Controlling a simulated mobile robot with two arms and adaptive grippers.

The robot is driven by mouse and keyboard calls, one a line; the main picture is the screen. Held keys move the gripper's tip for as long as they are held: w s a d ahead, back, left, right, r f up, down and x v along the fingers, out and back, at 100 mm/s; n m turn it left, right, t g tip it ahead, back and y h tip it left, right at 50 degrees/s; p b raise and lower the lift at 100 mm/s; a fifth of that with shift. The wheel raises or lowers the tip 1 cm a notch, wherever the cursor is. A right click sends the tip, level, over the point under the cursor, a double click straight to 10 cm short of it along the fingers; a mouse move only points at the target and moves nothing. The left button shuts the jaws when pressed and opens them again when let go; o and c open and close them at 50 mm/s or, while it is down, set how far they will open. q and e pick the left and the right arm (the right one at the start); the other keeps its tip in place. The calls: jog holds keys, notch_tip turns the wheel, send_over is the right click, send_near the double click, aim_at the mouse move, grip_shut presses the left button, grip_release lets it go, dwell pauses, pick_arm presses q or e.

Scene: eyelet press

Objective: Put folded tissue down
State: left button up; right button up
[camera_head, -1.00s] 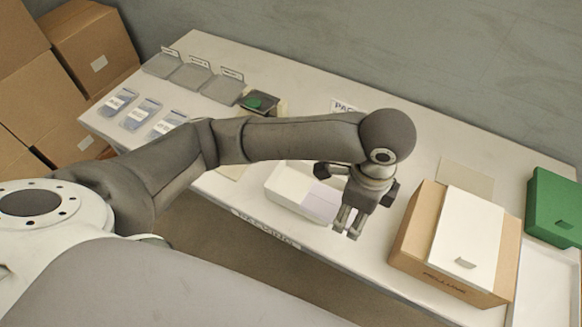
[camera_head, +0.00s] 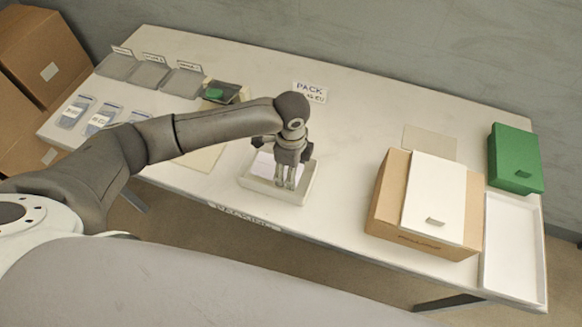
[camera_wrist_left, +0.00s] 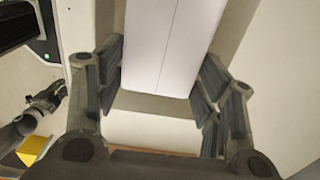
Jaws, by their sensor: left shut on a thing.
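The folded tissue (camera_wrist_left: 165,45) is a smooth white block with a crease along its length in the left wrist view. My left gripper (camera_head: 286,183) is shut on it, with dark finger pads on both sides. In the head view the tissue (camera_head: 263,166) shows pale left of the fingers, partly hidden by them. Both are over or inside the shallow off-white tray (camera_head: 306,190). Whether the tissue touches the tray floor cannot be told. A dark gripper-like part (camera_wrist_left: 42,108), perhaps my right gripper, shows at the left of the left wrist view; its jaws are unclear.
A green box (camera_head: 514,158) and a white shallow tray (camera_head: 512,285) are farther right. A PACK sign (camera_head: 309,92) stands behind. Pouches (camera_head: 100,118) and grey bins (camera_head: 150,72) are left. Table between tray and carton is clear.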

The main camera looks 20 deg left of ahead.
pick_arm(q)
jog(key=shift+f, duration=0.4)
jog(key=shift+f, duration=0.6)
jog(key=o, duration=0.5)
notch_tip(320, 180, up, 13)
jog(key=b, duration=0.1)
jog(key=shift+r, duration=0.15)
jog(key=shift+d, duration=0.1)
